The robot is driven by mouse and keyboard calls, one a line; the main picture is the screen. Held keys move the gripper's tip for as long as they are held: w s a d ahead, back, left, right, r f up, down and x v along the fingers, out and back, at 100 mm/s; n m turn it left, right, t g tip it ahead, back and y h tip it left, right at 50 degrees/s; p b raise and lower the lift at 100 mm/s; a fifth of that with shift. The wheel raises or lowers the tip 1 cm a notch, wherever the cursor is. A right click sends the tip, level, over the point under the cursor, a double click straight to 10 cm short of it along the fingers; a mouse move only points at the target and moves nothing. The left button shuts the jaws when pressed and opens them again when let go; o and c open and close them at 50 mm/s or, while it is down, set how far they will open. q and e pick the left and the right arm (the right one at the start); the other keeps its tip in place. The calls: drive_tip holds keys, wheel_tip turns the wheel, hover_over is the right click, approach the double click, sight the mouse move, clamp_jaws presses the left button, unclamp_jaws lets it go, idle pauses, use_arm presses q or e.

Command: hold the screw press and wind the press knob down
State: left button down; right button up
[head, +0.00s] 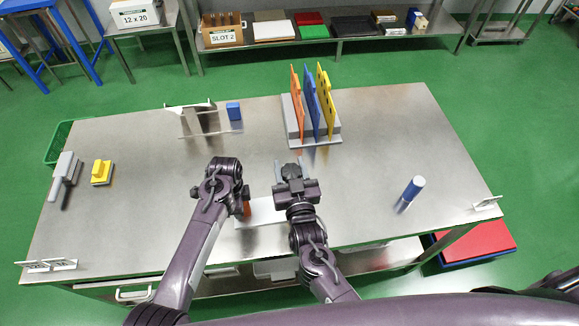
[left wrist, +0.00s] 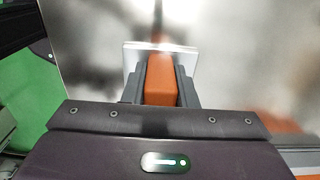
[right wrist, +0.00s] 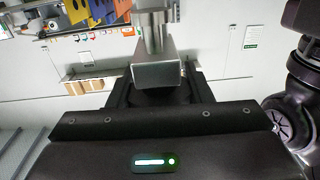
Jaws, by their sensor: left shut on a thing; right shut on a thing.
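The screw press is mostly hidden behind my arms in the head view. Its pale base plate (head: 262,215) lies near the table's front edge, and an orange part (head: 248,206) shows beside my left gripper (head: 240,203). In the left wrist view, the left fingers are shut on the orange part (left wrist: 161,80). My right gripper (head: 291,172) is above and right of the orange part. How far the screw is down is hidden.
A rack (head: 323,141) with orange, blue and yellow boards stands behind the grippers. The right half is mostly clear.

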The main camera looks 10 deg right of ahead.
drive_tip(key=o, duration=1)
drive_tip(key=s, duration=1.2)
drive_tip(key=shift+d, duration=0.25)
